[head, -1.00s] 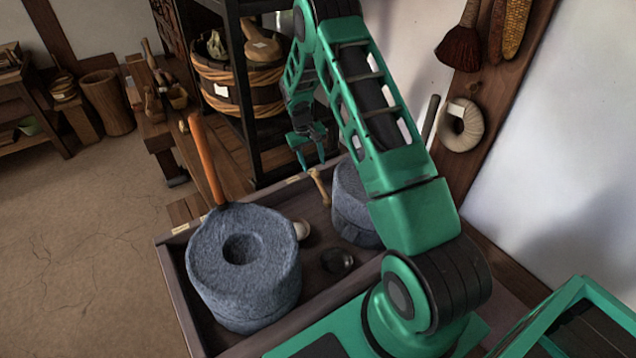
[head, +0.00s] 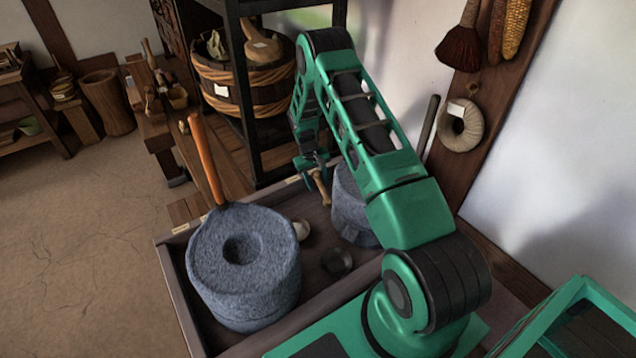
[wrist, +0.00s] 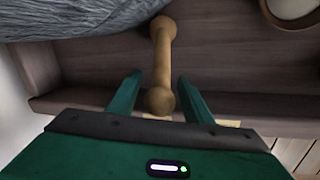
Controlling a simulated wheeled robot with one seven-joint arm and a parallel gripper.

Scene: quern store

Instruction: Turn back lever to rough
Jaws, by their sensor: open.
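My gripper (head: 311,178) is open at the lever. In the wrist view its two green fingers (wrist: 159,82) stand on either side of the lever's near end, with gaps on both sides. My arm hides part of the back stone. A pale label (wrist: 230,123) lies by the rim; I cannot read it.
The front quern stone (head: 245,262) has an orange handle (head: 206,158) standing up behind it. A dark round bowl (head: 337,262) lies in the tray (head: 176,270). A black rack (head: 248,110) with a wooden tub (head: 235,90) stands behind. A wall is on the right.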

